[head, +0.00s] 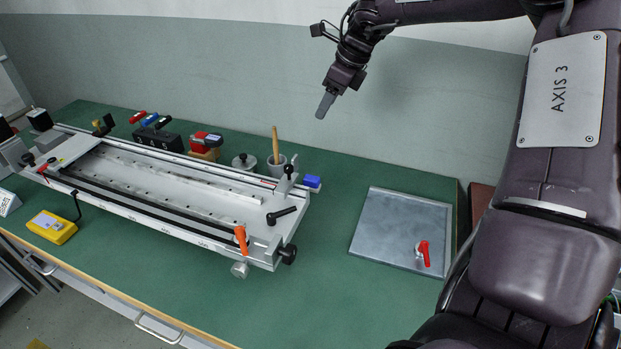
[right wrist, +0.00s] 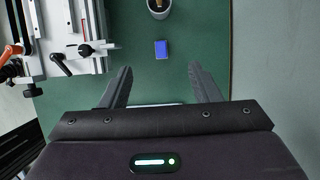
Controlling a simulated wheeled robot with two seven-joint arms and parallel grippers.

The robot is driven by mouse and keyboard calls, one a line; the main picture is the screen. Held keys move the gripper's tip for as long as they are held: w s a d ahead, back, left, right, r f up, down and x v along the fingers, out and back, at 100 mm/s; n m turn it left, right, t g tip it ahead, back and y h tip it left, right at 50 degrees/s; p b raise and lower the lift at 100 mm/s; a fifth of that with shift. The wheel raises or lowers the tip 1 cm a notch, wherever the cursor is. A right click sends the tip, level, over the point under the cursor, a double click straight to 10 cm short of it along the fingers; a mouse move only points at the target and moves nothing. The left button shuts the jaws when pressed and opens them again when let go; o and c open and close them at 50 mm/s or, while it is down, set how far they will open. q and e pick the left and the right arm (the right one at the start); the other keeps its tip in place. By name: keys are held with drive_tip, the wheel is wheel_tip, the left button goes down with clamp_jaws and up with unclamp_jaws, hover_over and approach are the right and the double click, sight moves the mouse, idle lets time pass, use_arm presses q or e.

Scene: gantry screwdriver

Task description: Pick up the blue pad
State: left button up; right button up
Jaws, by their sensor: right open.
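The blue pad (head: 312,181) is a small block on the green table, just beyond the right end of the long metal gantry (head: 278,222). In the right wrist view the blue pad (right wrist: 161,49) lies ahead of the fingertips, roughly centred between them. My right gripper (head: 326,104) is open and empty, high above the table at the back. Its two spread fingers (right wrist: 160,68) show in the right wrist view with nothing between them. My left gripper is in neither view.
A cup (head: 277,165) with a wooden-handled tool stands close behind the pad, left of it. A grey metal plate (head: 385,222) with a red-handled lever (head: 425,254) lies to the right. The green table between gantry and plate is clear. A yellow box (head: 52,227) sits front left.

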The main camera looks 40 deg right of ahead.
drive_tip(key=b, duration=0.9)
approach(312, 178)
drive_tip(key=b+x, duration=0.7)
drive_tip(key=x, duration=0.3)
drive_tip(key=shift+w+f+b, duration=0.1)
drive_tip(key=shift+b, duration=0.2)
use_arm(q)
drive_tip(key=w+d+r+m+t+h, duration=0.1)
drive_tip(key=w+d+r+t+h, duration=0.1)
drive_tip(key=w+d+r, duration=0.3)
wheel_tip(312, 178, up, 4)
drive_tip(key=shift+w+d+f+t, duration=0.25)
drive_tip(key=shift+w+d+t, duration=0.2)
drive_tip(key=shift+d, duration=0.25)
use_arm(e)
drive_tip(key=shift+c, duration=0.5)
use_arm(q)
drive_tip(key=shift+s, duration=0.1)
use_arm(e)
drive_tip(key=c, duration=1)
